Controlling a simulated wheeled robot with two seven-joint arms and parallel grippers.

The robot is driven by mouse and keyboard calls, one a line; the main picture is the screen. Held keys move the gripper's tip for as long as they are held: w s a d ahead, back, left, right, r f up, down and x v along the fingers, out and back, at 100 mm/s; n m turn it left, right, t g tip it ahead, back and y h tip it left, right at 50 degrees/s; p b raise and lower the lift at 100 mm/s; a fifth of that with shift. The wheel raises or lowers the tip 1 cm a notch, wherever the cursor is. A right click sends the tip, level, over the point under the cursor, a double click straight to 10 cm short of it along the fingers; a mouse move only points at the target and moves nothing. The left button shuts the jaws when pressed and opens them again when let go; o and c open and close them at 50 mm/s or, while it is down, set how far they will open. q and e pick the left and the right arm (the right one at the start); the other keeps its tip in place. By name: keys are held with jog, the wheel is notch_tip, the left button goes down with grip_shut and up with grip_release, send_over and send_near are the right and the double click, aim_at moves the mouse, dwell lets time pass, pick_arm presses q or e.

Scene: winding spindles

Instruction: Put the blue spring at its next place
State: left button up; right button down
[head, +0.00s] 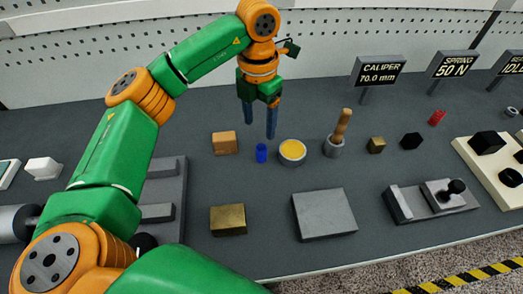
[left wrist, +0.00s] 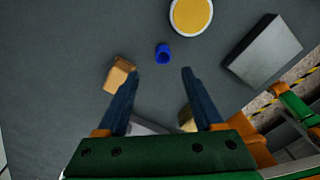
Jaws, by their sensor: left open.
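The blue spring (head: 261,153) stands on the dark grey table between an orange-brown block (head: 224,143) and a round pot with a yellow top (head: 292,152). My left gripper (head: 259,137) is open and empty, fingers pointing down, above and slightly behind the spring in the head view. In the left wrist view the spring (left wrist: 163,54) lies beyond the two fingertips, near the middle line between them, and apart from both. My right gripper is not seen in the head view; part of a green and orange arm shows at the right edge of the left wrist view.
A brass block (head: 228,219) and a flat grey plate (head: 323,214) lie nearer the front. A mortar with pestle (head: 335,146), small cubes and a red spring (head: 437,117) stand to the right. Signs reading "CALIPER 70.0 mm" (head: 378,71) and "SPRING 50 N" (head: 452,65) stand behind.

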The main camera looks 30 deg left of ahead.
aim_at(261, 146)
pick_arm(q)
jog(key=n, duration=0.5)
jog(key=shift+a+f+n, duration=0.1)
jog(key=shift+f+n, duration=0.2)
jog(key=shift+n, duration=0.1)
jog(key=n, duration=0.4)
jog(key=shift+f+n, duration=0.2)
jog(key=shift+n, duration=0.1)
jog(key=n, duration=0.4)
jog(key=shift+a+f+n, duration=0.1)
jog(key=shift+f+n, duration=0.1)
jog(key=shift+n, duration=0.1)
jog(key=n, duration=0.5)
jog(key=shift+w+f, duration=0.1)
jog(key=shift+f, duration=0.15)
jog(key=shift+f+n, duration=0.1)
jog(key=shift+n, duration=0.4)
jog(key=f, duration=0.2)
jog(key=f+p, duration=0.1)
jog(key=f, duration=0.1)
jog(key=f+p, duration=0.1)
jog(key=f, duration=0.1)
jog(key=shift+d+f, duration=0.25)
jog(key=shift+d, duration=0.15)
jog(key=shift+f, duration=0.2)
grip_shut()
